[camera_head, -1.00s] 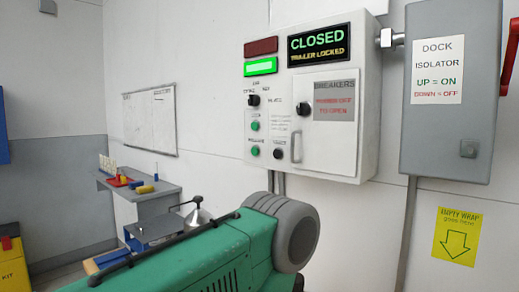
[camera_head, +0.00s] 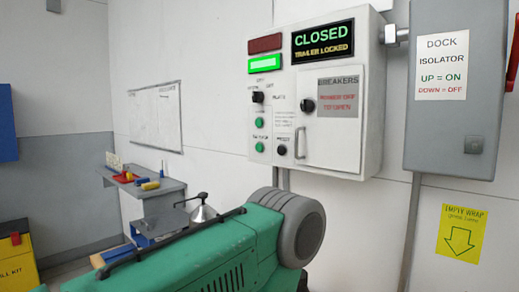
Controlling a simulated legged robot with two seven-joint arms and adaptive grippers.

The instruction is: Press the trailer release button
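The white control box (camera_head: 347,150) hangs on the wall, its breaker door (camera_head: 327,130) shut. Its display (camera_head: 323,39) reads CLOSED, TRAILER LOCKED. A green lamp (camera_head: 264,64) is lit below a dark red lamp (camera_head: 265,43). Left of the door are a black selector knob (camera_head: 257,97), an upper green button (camera_head: 259,122), a lower green button (camera_head: 259,147) and a black button (camera_head: 282,150). Their small labels are too blurred to tell which is the trailer release. Neither of my grippers is in view.
A green machine (camera_head: 190,255) with a grey rounded end (camera_head: 300,232) stands below the box. A grey dock isolator (camera_head: 455,130) hangs at right above a yellow sign (camera_head: 461,233). A grey bench (camera_head: 155,189) stands at the back left. The wall front above the machine is clear.

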